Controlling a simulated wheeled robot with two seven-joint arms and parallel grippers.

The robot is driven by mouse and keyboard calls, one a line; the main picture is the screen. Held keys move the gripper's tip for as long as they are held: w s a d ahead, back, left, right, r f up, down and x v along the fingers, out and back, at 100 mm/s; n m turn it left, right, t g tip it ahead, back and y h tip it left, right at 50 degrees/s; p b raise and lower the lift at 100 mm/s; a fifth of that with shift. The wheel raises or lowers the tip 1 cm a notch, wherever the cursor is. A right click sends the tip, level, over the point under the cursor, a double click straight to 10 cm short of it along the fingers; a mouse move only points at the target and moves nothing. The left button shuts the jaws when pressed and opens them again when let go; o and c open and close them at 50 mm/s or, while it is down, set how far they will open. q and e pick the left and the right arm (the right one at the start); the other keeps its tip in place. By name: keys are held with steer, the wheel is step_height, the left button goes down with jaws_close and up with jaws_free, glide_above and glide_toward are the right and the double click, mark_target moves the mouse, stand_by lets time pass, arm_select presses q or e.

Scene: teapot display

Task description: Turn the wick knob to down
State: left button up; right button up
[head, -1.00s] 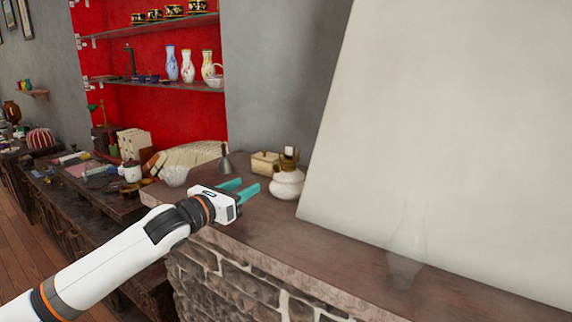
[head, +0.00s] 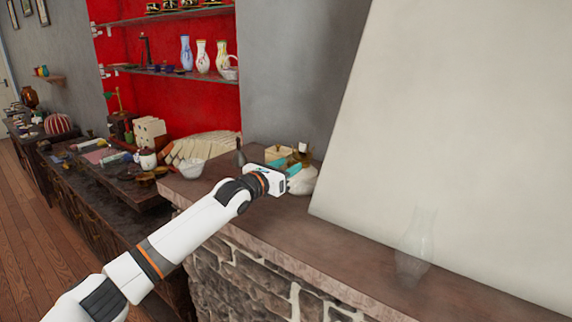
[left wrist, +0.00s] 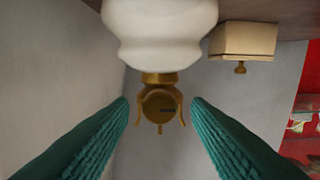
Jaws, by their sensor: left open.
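The oil lamp has a white base (head: 303,183) and stands on the mantel beside the leaning white panel. Its brass burner (head: 302,157) rises above the base. In the left wrist view the white base (left wrist: 160,35) is upside down, with the brass burner (left wrist: 158,79) below it in the picture. A round brass part (left wrist: 158,103) with prongs lies between my fingers; I cannot tell the wick knob apart or its setting. My left gripper (head: 293,168) is open at the lamp, its teal fingers apart on either side of the burner, with no contact visible. My right gripper is out of view.
A clear glass chimney (head: 414,248) stands further right on the mantel (head: 345,240). A cream box (head: 279,153), a dark bell-like object (head: 240,153) and a glass bowl (head: 192,168) are near the gripper. The large white panel (head: 450,130) leans behind.

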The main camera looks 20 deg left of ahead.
arm_select(q)
steer(key=shift+w, duration=0.15)
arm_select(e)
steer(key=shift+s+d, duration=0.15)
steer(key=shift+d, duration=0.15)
arm_select(q)
jaws_close()
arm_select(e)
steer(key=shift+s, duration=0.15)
